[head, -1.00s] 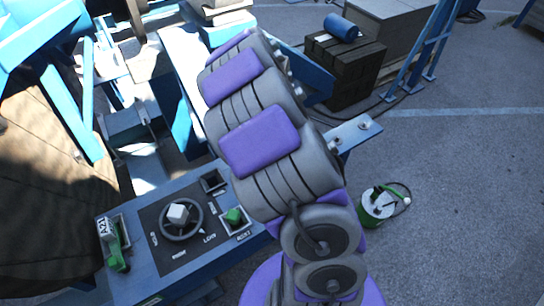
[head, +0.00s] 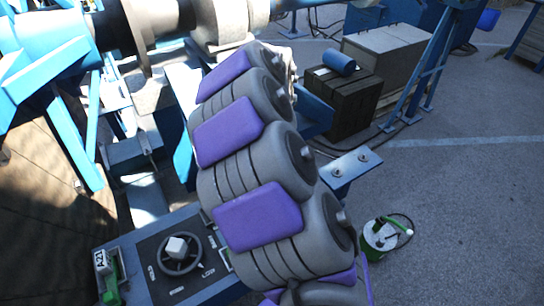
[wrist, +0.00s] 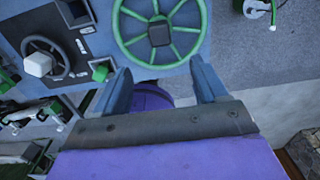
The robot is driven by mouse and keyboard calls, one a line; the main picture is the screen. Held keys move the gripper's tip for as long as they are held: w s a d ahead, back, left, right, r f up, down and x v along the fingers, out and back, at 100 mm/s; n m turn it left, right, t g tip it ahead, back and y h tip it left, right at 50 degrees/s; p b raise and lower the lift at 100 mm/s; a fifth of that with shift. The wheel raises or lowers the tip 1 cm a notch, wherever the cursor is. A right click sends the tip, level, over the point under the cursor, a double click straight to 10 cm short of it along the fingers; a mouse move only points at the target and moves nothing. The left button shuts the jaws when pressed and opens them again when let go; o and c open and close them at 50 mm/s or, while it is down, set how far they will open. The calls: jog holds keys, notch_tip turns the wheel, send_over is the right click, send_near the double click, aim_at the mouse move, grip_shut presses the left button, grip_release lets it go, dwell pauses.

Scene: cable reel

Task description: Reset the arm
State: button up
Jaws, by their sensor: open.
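My arm, grey with purple pads, stretches up through the middle of the head view; its gripper end is not clear there. In the wrist view my gripper (wrist: 160,85) is open, its two blue-grey fingers apart with nothing between them. Beyond the fingertips is a blue panel with a green spoked wheel (wrist: 181,28). A dark dial with a white knob (wrist: 38,64) is to the left in the wrist view. The same dial (head: 178,250) shows at the lower left of the head view.
A green-and-white bucket (head: 381,236) stands on the asphalt right of my arm. A dark crate (head: 342,95) with a blue cylinder (head: 339,62) on it is behind. Blue machine frames fill the left. Open asphalt (head: 460,210) lies at right.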

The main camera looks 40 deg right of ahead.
dwell(0.3)
jog(key=s+a+f+n+b, duration=0.3)
jog(key=s+a+n+b, duration=0.5)
jog(key=s+a+n, duration=0.85)
jog(key=s+a+f+n+g+b, duration=0.1)
jog(key=s+a+f+n+b, duration=0.1)
jog(key=n, duration=0.8)
jog(key=s+a+f+n+b, duration=0.3)
jog(key=s+f+n, duration=0.2)
jog(key=n, duration=0.5)
jog(key=shift+s+f+n+g+b, duration=0.2)
jog(key=shift+s+n+g+b, duration=0.15)
jog(key=shift+s, duration=0.45)
